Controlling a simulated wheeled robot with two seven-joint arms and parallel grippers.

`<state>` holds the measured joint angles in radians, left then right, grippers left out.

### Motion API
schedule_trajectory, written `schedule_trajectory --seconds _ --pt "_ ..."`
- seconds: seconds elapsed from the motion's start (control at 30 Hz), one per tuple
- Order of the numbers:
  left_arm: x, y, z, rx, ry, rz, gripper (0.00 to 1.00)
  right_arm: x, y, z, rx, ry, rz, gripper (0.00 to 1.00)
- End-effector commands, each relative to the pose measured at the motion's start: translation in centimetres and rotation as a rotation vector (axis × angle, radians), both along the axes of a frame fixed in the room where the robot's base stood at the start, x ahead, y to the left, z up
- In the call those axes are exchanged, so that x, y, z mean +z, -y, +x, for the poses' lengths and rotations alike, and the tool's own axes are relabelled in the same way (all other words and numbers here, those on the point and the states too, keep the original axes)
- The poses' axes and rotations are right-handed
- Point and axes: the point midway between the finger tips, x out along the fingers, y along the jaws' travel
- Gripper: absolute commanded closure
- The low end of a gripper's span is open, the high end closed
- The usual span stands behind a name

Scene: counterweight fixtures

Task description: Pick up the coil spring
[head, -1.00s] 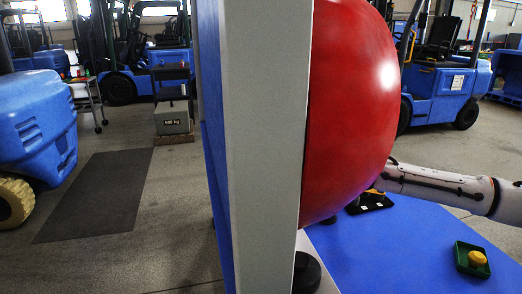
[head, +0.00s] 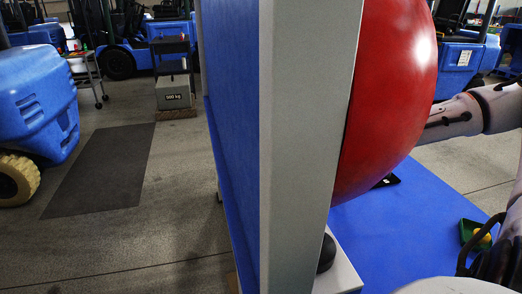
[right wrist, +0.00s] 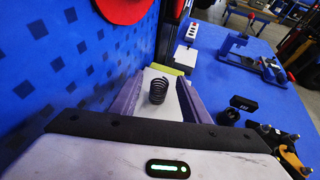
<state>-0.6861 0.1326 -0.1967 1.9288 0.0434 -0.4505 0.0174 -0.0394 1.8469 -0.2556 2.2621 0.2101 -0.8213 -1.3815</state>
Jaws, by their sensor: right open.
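The coil spring (right wrist: 157,91) is small and dark and stands upright on a white surface (right wrist: 172,108) in the right wrist view. My right gripper (right wrist: 161,80) is open, with one purple finger to the left of the spring and one to its right. The spring shows in the gap between them; I see no contact, and cannot tell how deep between the fingers it is. In the head view my right arm comes in from the right and goes behind a large red ball (head: 385,90), which hides the hand and spring. My left gripper is not in view.
A grey and blue upright panel (head: 305,150) fills the middle of the head view. The right wrist view shows a blue vise-like fixture (right wrist: 245,60) and black parts (right wrist: 243,103) on the right.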

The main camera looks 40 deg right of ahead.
Motion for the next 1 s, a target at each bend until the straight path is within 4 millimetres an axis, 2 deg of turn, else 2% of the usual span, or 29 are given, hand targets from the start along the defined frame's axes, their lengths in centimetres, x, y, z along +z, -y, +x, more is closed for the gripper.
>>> schedule_trajectory --seconds 0.27,0.7,1.0 --pt "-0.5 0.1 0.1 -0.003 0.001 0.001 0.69 -0.7 0.4 1.1 -0.001 -0.001 -0.001 0.58" --pt "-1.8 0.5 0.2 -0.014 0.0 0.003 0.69 -2.1 1.2 4.6 -0.001 0.0 -0.001 0.58" --pt "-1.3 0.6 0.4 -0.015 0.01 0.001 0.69 -2.0 1.2 4.9 -0.001 0.002 0.001 0.58"
